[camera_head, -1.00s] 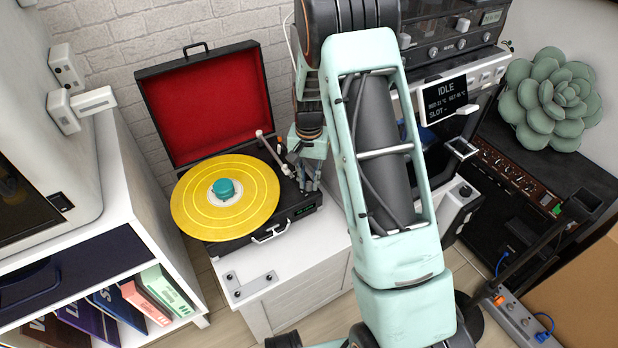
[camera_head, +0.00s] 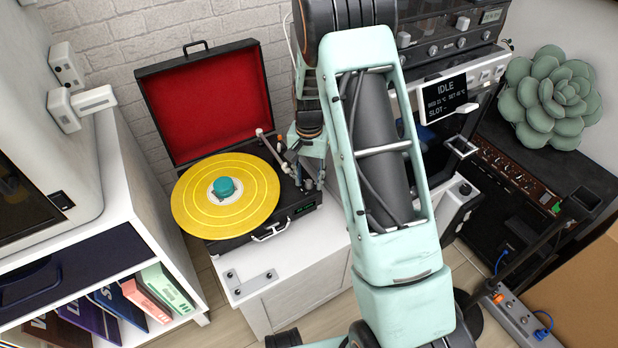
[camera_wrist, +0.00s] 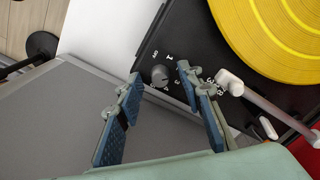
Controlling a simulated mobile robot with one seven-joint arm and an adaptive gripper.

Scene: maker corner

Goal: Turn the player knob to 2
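The player (camera_head: 228,240) is a black suitcase turntable with a raised red-lined lid and a yellow record on its platter. Its small grey knob (camera_wrist: 160,74) shows in the wrist view on the black deck, with printed marks around it, among them a 1 and a 3. I cannot read for sure which mark the knob points to. My gripper (camera_wrist: 158,88) is open, with its blue-padded fingers apart. The knob lies between the fingertips, a little beyond them in the picture; no contact is visible. In the head view my gripper (camera_head: 310,185) hides the knob.
The white tone arm (camera_wrist: 262,108) lies close to the right of my gripper. The yellow record (camera_head: 226,197) is left of my gripper in the head view. A display box reading IDLE (camera_head: 445,97) stands to the right. The white cabinet top (camera_head: 290,268) in front is mostly clear.

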